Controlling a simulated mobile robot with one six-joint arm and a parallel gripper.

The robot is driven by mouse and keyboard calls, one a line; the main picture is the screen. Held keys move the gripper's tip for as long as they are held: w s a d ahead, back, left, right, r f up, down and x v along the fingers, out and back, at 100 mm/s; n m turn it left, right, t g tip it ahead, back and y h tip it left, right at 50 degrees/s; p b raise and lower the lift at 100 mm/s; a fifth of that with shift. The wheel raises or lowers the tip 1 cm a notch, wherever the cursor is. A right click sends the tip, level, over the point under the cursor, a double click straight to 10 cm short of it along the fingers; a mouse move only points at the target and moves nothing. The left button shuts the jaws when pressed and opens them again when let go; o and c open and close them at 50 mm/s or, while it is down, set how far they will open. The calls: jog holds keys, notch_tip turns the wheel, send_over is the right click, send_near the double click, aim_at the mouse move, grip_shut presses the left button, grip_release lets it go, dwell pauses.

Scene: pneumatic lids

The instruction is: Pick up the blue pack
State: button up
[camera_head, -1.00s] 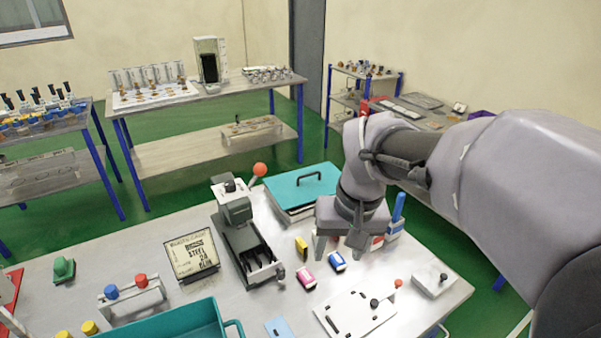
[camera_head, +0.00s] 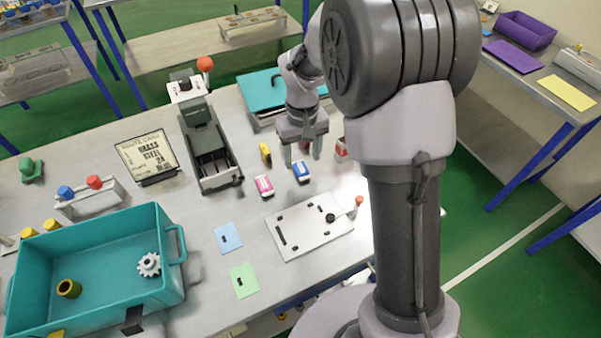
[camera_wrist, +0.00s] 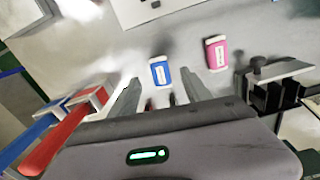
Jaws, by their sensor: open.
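The blue pack (camera_head: 301,171) is a small blue block with white ends, lying on the grey worktable (camera_head: 215,205). The wrist view shows the blue pack (camera_wrist: 160,72) just beyond the fingertips, roughly in line with the gap between them. My gripper (camera_head: 304,160) is open and empty, pointing down just behind the blue pack in the head view. In the wrist view my gripper's two fingers (camera_wrist: 161,80) are spread apart. I cannot tell exactly how high the fingertips are above the table.
A pink pack (camera_head: 264,186) lies left of the blue one, with a yellow pack (camera_head: 265,152) behind it. A vise-like fixture (camera_head: 209,150) stands further left. A white plate (camera_head: 308,226) lies in front. A red-and-white holder (camera_head: 341,148) stands close right of my gripper.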

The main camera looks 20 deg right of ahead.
aim_at(302, 170)
notch_tip(302, 170, down, 5)
jog(key=shift+w+r+b, duration=0.1)
jog(key=shift+b, duration=1)
jog(key=shift+r, duration=0.15)
grip_shut()
jog(key=shift+r, duration=0.1)
